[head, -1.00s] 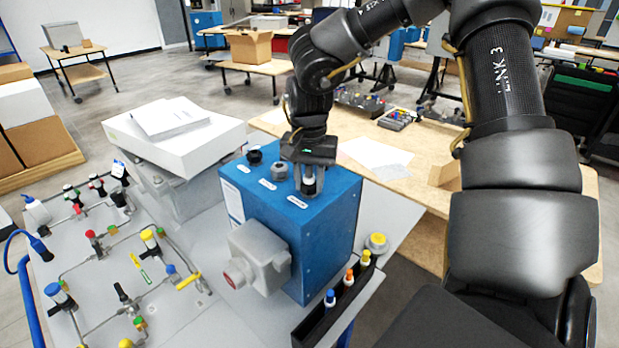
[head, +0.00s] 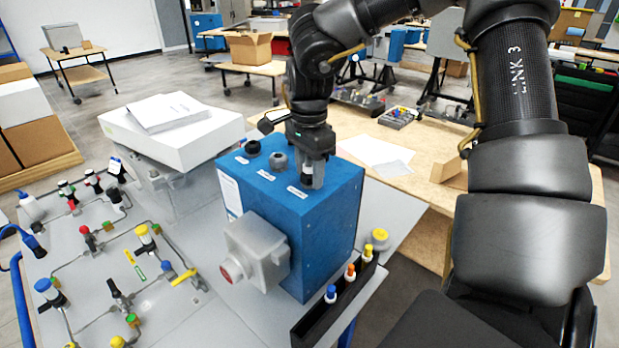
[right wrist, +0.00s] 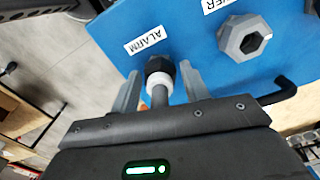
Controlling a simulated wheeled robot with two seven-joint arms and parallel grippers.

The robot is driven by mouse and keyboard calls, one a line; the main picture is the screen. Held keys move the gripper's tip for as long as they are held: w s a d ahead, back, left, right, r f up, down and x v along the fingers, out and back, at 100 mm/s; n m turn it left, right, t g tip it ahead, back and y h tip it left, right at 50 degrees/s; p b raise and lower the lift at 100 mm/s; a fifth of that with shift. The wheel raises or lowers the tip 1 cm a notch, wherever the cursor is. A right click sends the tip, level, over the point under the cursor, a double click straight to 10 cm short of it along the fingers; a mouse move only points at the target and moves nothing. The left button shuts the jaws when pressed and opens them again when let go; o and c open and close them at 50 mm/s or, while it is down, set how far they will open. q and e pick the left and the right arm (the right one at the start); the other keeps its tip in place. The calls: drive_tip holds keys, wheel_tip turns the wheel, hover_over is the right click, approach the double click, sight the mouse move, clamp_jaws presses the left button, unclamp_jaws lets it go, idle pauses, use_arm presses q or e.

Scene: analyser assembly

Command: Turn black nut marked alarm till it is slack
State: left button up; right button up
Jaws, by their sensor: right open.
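The black nut marked ALARM (right wrist: 158,66) sits on a white collar and a grey stem at the top of the blue box (right wrist: 110,20). The ALARM label (right wrist: 145,40) lies beside it. My right gripper (right wrist: 161,72) is open, its two grey fingers on either side of the nut with a gap to each. In the head view my right gripper (head: 312,176) points down over the near right part of the blue box (head: 320,225), with the black nut (head: 307,172) partly hidden between its fingers. My left gripper is not in view.
A grey hex nut (head: 277,161) and a black knob (head: 252,147) stand in line on the box top. A grey housing with a red button (head: 231,270) juts from the box front.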

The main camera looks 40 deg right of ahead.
drive_tip(key=m, duration=0.2)
drive_tip(key=m+b, duration=0.1)
drive_tip(key=shift+f+m, duration=0.2)
drive_tip(key=shift+m, duration=0.2)
drive_tip(key=m+b, duration=0.2)
drive_tip(key=m, duration=0.3)
drive_tip(key=m+b, duration=0.1)
drive_tip(key=m, duration=0.2)
drive_tip(key=shift+m, duration=0.4)
drive_tip(key=m, duration=0.2)
drive_tip(key=shift+r+m+b, duration=0.2)
drive_tip(key=shift+m+b, duration=0.1)
